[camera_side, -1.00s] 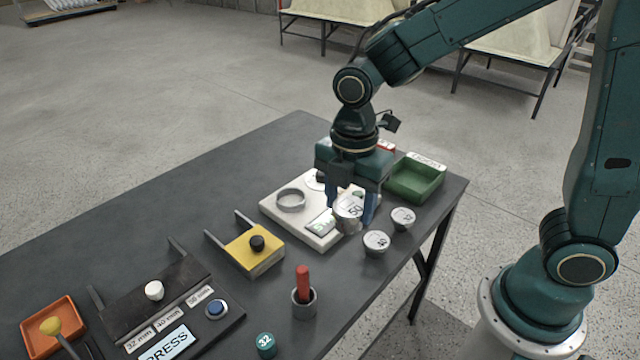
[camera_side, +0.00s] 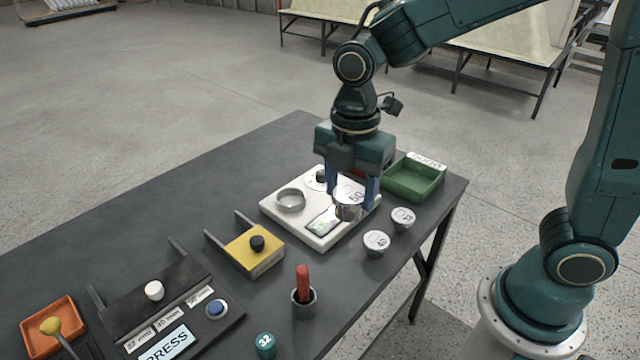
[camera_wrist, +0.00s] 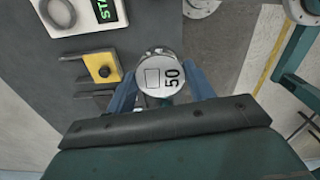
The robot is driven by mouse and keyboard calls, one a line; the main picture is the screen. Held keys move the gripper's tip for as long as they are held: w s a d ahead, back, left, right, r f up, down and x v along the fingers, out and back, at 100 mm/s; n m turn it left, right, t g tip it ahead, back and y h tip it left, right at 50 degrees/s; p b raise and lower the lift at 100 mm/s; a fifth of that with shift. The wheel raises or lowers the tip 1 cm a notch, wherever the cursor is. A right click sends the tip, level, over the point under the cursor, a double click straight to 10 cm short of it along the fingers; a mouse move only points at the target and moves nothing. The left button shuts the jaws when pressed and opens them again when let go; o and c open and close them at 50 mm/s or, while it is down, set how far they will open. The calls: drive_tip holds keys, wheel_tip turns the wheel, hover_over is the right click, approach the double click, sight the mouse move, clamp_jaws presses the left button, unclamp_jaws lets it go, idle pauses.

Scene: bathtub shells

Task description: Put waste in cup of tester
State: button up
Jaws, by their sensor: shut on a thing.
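My gripper (camera_side: 353,198) is shut on a silver round piece marked 50 (camera_side: 346,209), held upright between the blue fingers. In the wrist view, its white marked top (camera_wrist: 158,76) faces the camera between both fingers. The white tester (camera_side: 270,209) lies just behind and left of it, with a grey ring-shaped cup (camera_side: 290,207) at its left and a small screen (camera_side: 322,222) at its front. The tester also shows at the upper left of the wrist view (camera_wrist: 88,32). The arm hides part of the tester's right side. I cannot identify any waste.
Two silver pieces, marked 40 (camera_side: 376,243) and apparently 32 (camera_side: 402,218), stand close in front. A green tray (camera_side: 436,183) is at the back right. A yellow block (camera_side: 253,252), a red-handled tool in a holder (camera_side: 303,286) and a press panel (camera_side: 230,319) are nearer left.

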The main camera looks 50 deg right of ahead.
drive_tip(key=w+d+r, duration=0.1)
drive_tip(key=w+d, duration=0.3)
drive_tip(key=w, duration=0.7)
drive_tip(key=w+d+r, duration=0.2)
drive_tip(key=w+d, duration=0.2)
drive_tip(key=w, duration=0.8)
drive_tip(key=shift+w+r+n, duration=0.2)
drive_tip(key=shift+w+n, duration=0.1)
drive_tip(key=shift+n, duration=0.1)
drive_tip(key=shift+d+f, duration=0.1)
hover_over(291, 203)
wheel_tip(291, 203, down, 20)
drive_tip(key=shift+r, duration=0.1)
drive_tip(key=o, duration=1.1)
drive_tip(key=shift+f, duration=0.2)
drive_tip(key=shift+r, duration=0.1)
